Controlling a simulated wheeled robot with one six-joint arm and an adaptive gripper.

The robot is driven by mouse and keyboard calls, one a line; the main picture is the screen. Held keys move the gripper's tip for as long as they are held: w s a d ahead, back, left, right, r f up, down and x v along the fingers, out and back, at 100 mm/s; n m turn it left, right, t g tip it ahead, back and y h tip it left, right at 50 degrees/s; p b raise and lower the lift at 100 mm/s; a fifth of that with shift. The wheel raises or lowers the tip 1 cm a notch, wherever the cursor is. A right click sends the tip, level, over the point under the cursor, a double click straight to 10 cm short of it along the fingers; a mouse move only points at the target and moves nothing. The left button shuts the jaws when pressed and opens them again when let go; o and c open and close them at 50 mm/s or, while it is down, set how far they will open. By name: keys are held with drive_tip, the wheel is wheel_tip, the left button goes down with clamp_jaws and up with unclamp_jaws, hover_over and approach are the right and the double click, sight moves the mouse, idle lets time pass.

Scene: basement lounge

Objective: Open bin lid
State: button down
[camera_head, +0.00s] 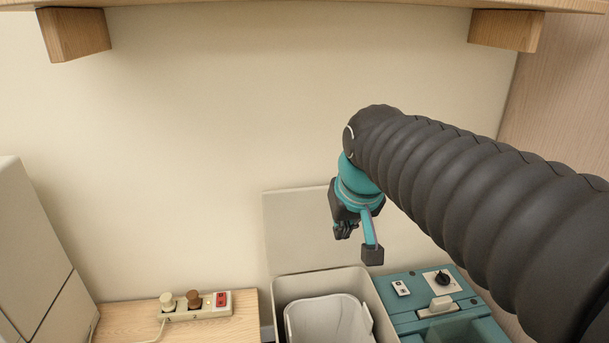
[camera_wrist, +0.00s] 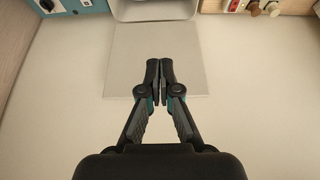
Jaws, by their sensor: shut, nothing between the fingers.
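The bin (camera_head: 278,300) is a beige, box-shaped container with a pale inner liner (camera_head: 325,320) visible inside. Its flat beige lid (camera_head: 293,235) stands up behind the opening, close to the wall, so the bin is open. My gripper (camera_head: 344,231) is in front of the lid's right part, above the bin's back edge. In the wrist view, the lid (camera_wrist: 195,60) lies behind the fingers, and the gripper (camera_wrist: 160,66) has its fingertips together with nothing between them. I cannot tell whether the fingers touch the lid. Part of the bin's rim (camera_wrist: 155,14) shows at the top.
A teal unit (camera_head: 410,318) with a black knob stands right of the bin. A wooden surface (camera_head: 130,315) with a power strip (camera_head: 195,305) is on the left. A wooden shelf (camera_head: 290,3) hangs above. The wall area left of the lid is clear.

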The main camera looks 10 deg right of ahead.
drive_tip(key=w+r+p, duration=0.1)
drive_tip(key=w+r, duration=0.3)
drive_tip(key=w, duration=0.9)
hover_over(310, 190)
drive_tip(key=s, duration=0.1)
drive_tip(key=shift+g, duration=0.4)
drive_tip(key=x, duration=0.9)
drive_tip(key=shift+s+a+f, duration=0.1)
drive_tip(key=shift+a+f, duration=0.1)
drive_tip(key=shift+a, duration=0.05)
drive_tip(key=shift+s+f+b, duration=0.2)
drive_tip(key=shift+s+b, duration=0.6)
drive_tip(key=shift+s, duration=1.85)
drive_tip(key=shift+r, duration=0.1)
